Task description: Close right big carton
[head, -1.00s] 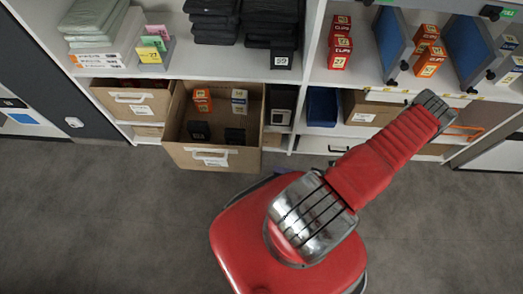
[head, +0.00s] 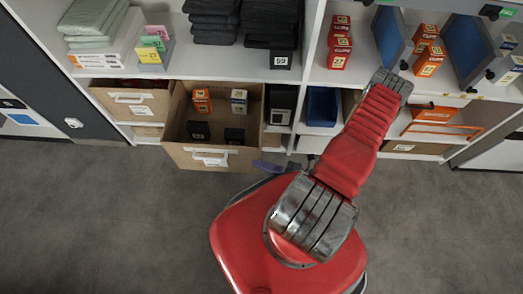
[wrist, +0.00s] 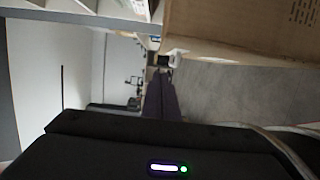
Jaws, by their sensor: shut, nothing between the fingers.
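A big brown carton (head: 210,157) is pulled out of the lower shelf like an open drawer, the right one of two side by side. It holds small orange, white and black boxes, and its front has a pale handle. Its cardboard wall also fills the upper right of the wrist view (wrist: 240,22). My gripper (wrist: 160,75) shows dark purple fingers, pressed together and empty. In the head view its tip (head: 266,167) shows just right of the carton's front corner, low near the floor; contact cannot be told. My arm hides part of the shelf.
The left big carton (head: 134,100) sits further back in the shelf. A blue bin (head: 322,107) and a dark box (head: 279,103) stand right of the open carton. The grey floor (head: 110,220) in front is clear.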

